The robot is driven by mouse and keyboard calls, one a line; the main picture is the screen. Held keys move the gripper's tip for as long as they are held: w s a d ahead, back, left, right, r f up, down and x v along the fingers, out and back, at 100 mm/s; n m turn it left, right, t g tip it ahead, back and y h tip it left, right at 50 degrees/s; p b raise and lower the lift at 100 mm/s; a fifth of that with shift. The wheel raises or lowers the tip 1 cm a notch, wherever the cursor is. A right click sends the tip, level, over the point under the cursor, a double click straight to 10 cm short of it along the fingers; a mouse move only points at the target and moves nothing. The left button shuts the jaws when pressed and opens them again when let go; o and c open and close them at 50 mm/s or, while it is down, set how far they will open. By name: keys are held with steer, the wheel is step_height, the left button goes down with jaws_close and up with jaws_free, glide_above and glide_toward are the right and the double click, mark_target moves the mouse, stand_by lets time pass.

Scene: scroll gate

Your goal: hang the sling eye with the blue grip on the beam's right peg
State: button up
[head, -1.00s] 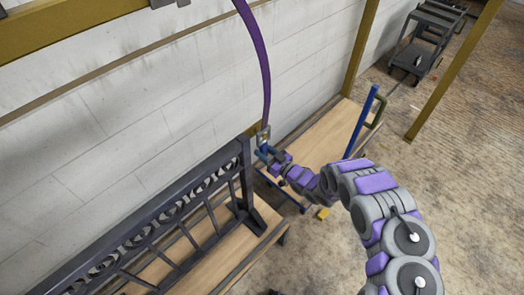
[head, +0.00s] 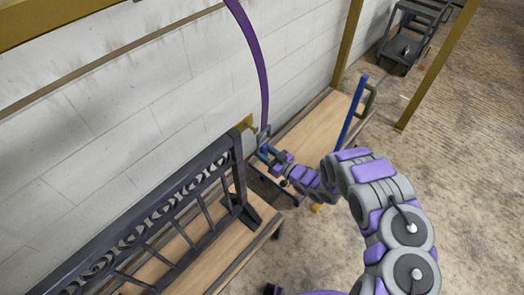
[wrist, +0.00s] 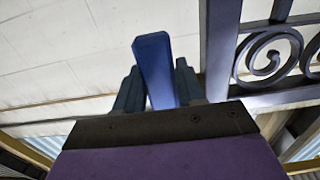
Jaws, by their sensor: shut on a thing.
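A purple sling (head: 257,70) hangs down from the top of the head view, bowed to the right. Its lower end, with a small grey fitting (head: 264,132), meets my gripper (head: 266,151), just right of the gate's end post. In the wrist view, a blue grip (wrist: 155,68) stands between the dark fingers of my gripper (wrist: 155,95), which is shut on it. The sling eye is too small to make out clearly. An ochre beam (head: 50,22) crosses the top left; I cannot make out its right peg.
The dark scroll gate (head: 150,222) stands on a wooden bench (head: 195,262), close left of my gripper. A blue upright bar (head: 352,115) rises by the right-hand boards (head: 310,135). A dark cart (head: 408,40) stands far back. The floor at right is clear.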

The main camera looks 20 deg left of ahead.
steer(key=shift+d, duration=0.15)
steer(key=shift+b+v, duration=0.7)
steer(key=shift+v, duration=1.7)
steer(key=shift+r, duration=0.1)
